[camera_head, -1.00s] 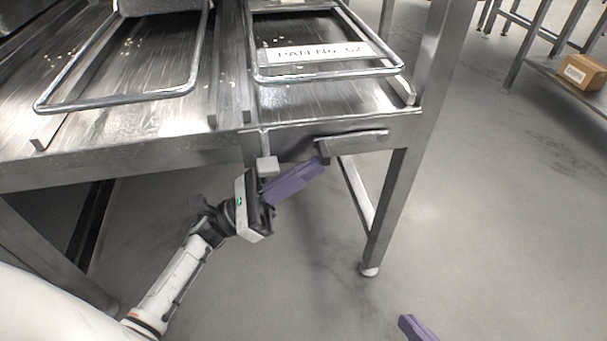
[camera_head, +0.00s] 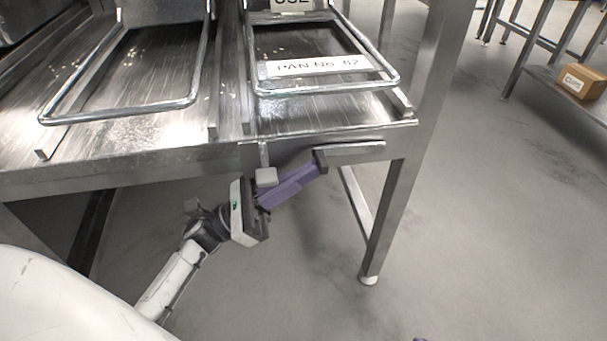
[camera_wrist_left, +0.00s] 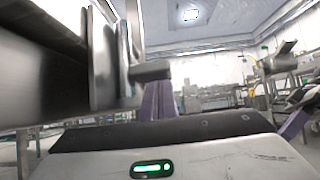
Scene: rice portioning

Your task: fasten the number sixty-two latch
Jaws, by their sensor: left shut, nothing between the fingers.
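A white label reading "PAN No" (camera_head: 318,66), its number hard to read but like 62, lies on the right wire frame (camera_head: 330,88). Below it, on the table's front edge, is the latch, a horizontal metal bar (camera_head: 357,149) with a dark knob (camera_head: 320,161) at its left end. My left gripper (camera_head: 318,168) is shut and empty, its purple fingers pointing up right with the tips at the knob. I cannot tell whether they touch. The knob also shows in the left wrist view (camera_wrist_left: 150,71). A sliver of my right gripper (camera_head: 421,339) shows at the bottom edge.
A small pale block (camera_head: 266,177) hangs under the table edge, just above my left fingers. A table leg (camera_head: 383,220) stands to the right. Another wire frame (camera_head: 125,116) is on the left. The floor right of the leg is clear; a cardboard box (camera_head: 581,82) sits on a far shelf.

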